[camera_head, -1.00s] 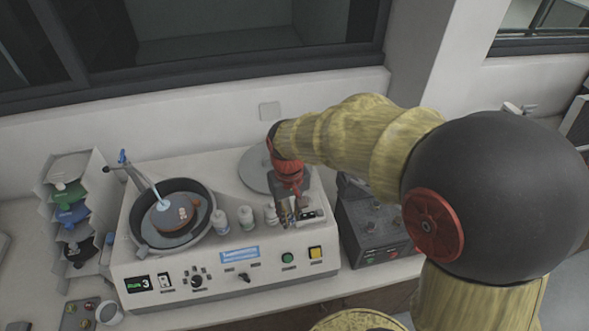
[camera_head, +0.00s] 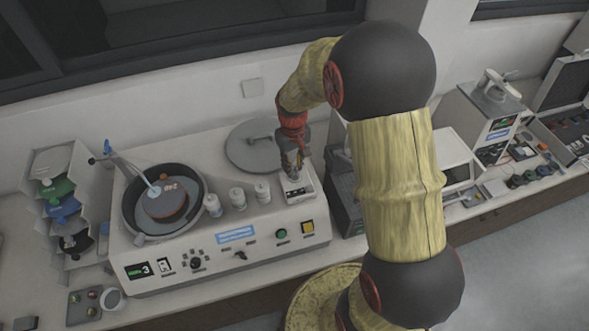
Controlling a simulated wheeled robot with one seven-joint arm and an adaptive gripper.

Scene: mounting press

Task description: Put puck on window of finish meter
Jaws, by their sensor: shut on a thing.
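My gripper (camera_head: 293,168) points down over the right part of the polishing machine's top. It is shut on the puck, which is too small and too covered by the fingers to make out. A small white box with a dark display, which looks like the finish meter (camera_head: 298,193), lies directly below and in front of the fingertips. Its window is hidden behind the gripper. I cannot tell whether the puck touches the meter.
The polishing machine (camera_head: 234,262) carries a round bowl (camera_head: 131,222) at left and several white bottles (camera_head: 237,198) in the middle. A round grey lid (camera_head: 238,148) lies behind the gripper. A dark box (camera_head: 345,210) stands close on the right.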

